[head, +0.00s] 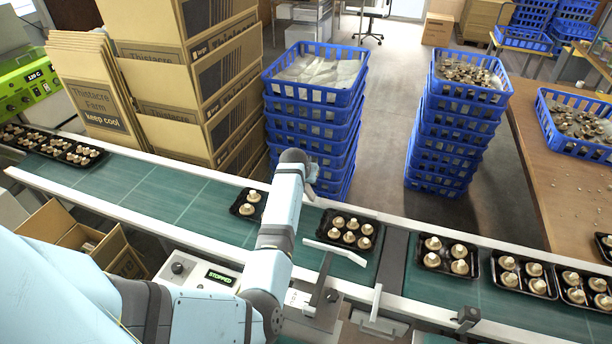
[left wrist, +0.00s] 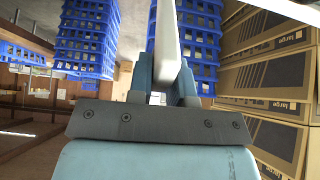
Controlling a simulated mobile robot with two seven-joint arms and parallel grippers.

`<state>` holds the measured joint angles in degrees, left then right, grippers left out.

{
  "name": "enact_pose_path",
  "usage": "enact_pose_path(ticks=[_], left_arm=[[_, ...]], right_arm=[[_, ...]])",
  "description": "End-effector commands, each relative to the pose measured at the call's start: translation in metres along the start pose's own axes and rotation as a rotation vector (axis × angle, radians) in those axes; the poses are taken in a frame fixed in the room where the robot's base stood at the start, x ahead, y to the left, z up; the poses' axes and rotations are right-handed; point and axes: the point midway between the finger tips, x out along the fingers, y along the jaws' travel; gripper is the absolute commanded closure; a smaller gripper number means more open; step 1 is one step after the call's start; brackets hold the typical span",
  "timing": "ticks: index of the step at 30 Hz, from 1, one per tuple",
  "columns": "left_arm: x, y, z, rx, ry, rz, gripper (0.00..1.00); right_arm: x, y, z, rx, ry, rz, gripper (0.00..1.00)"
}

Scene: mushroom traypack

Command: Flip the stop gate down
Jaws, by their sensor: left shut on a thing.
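In the left wrist view my left gripper (left wrist: 167,88) is shut on a slim white bar (left wrist: 168,35), which stands up between the two fingers. It appears to be the stop gate. In the head view my left arm reaches over the belt, with the gripper (head: 309,188) high above it and mostly hidden behind the wrist. A white bar (head: 336,253) on a dark post lies slantwise over the belt's near edge, close to a black tray of mushrooms (head: 350,232). I cannot tell whether it is the same bar. My right gripper is not in view.
The green conveyor belt (head: 152,190) carries several black mushroom trays. A control box display (head: 220,278) reads STOPPED. A white upright flap (head: 376,301) stands at the near rail. Blue crate stacks (head: 312,120) and cardboard boxes (head: 185,80) stand behind the belt.

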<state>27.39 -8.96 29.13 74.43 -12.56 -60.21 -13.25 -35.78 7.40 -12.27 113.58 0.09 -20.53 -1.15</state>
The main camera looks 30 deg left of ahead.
Motion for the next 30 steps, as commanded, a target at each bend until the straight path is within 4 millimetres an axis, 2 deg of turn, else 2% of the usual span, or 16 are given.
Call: enact_pose_path(ticks=[1,2,4,5,13,17,20,30], left_arm=[[0.0,0.0,-0.001,0.0,0.002,-0.001,1.0],[0.0,0.0,-0.001,0.0,0.002,-0.001,0.74],[0.0,0.0,-0.001,0.0,0.001,-0.001,0.58],[0.0,0.0,-0.001,0.0,0.001,-0.001,0.55],[-0.001,0.0,0.0,0.0,0.0,0.0,0.55],[-0.009,0.0,0.0,0.0,0.0,-0.001,0.55],[-0.025,0.0,0.0,-0.001,0.002,-0.001,0.55],[-0.101,0.0,0.0,-0.001,0.004,-0.001,0.55]], right_arm=[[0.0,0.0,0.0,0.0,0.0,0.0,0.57],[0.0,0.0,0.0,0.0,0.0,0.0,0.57],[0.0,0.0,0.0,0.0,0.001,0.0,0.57],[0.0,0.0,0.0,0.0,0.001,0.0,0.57],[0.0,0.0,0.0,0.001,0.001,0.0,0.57],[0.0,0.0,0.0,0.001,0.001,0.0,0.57],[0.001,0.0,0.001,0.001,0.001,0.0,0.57],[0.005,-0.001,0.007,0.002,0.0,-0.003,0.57]])
